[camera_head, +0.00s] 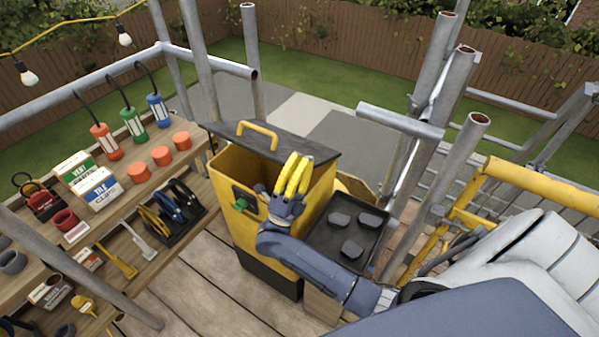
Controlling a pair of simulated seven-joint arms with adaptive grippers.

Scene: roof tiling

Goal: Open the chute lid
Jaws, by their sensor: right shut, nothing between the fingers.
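The yellow chute box (318,190) stands at the middle of the deck. Its dark lid (222,131) has a yellow handle (258,134) on top. The lid lies along the far side of the box, and the yellow inside of the box shows in front of it. I cannot tell the lid's exact tilt. My right gripper (294,168), with yellow fingers, is shut and empty. It is over the near right part of the box, right of the handle and apart from it, and hides part of the box's rim. My left gripper is out of view.
A black tray (318,236) with several dark pieces sits right of the box. Wooden shelves (130,192) with caulking tubes, boxes and tools stand at the left. Metal scaffold poles (428,160) and a yellow rail (540,182) rise at the right.

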